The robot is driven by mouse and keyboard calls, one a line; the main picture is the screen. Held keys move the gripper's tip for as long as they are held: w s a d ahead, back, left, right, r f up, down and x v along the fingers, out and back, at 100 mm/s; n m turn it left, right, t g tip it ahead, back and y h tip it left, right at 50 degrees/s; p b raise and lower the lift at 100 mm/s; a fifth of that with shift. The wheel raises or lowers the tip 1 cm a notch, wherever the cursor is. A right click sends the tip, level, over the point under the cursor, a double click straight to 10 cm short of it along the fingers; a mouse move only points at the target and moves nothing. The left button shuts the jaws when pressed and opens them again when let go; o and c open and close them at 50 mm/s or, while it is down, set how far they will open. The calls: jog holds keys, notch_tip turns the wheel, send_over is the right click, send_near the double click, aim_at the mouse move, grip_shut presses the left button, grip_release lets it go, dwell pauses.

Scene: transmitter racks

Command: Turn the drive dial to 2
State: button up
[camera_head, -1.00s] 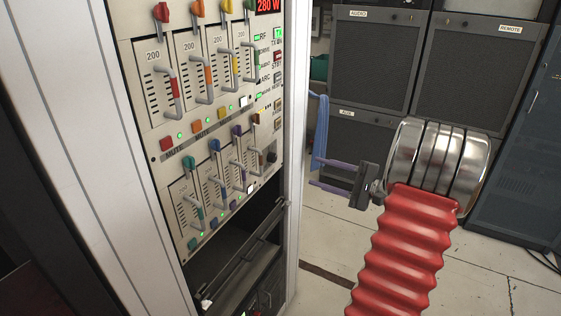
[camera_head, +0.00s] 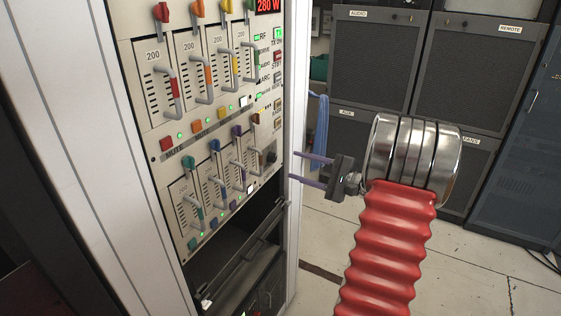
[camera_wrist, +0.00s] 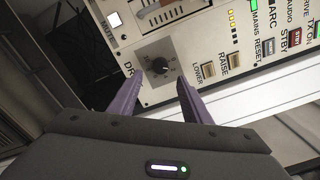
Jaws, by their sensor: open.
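The drive dial (camera_wrist: 160,66) is a small black round knob on a grey square plate in the wrist view. A partly covered label beginning "DR" is beside it. Its pointer setting is too small to read. In the head view the dial (camera_head: 271,157) is at the lower right of the cream panel. My gripper (camera_head: 294,166) is open and empty, with two purple fingers pointing left at the rack, to the right of the dial and apart from it. In the wrist view my gripper (camera_wrist: 160,82) has its fingertips on either side of the dial's lower edge.
Sliders with coloured knobs (camera_head: 215,145) fill the panel left of the dial. RAISE (camera_wrist: 227,64) and LOWER (camera_wrist: 208,70) buttons sit near it. The white rack edge (camera_head: 293,120) stands beside my fingers. An open dark bay (camera_head: 235,250) lies below.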

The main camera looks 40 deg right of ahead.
aim_at(275, 159)
jog(key=x, duration=0.7)
jog(key=shift+f, duration=0.1)
jog(key=shift+c, duration=0.6)
jog(key=c, duration=0.9)
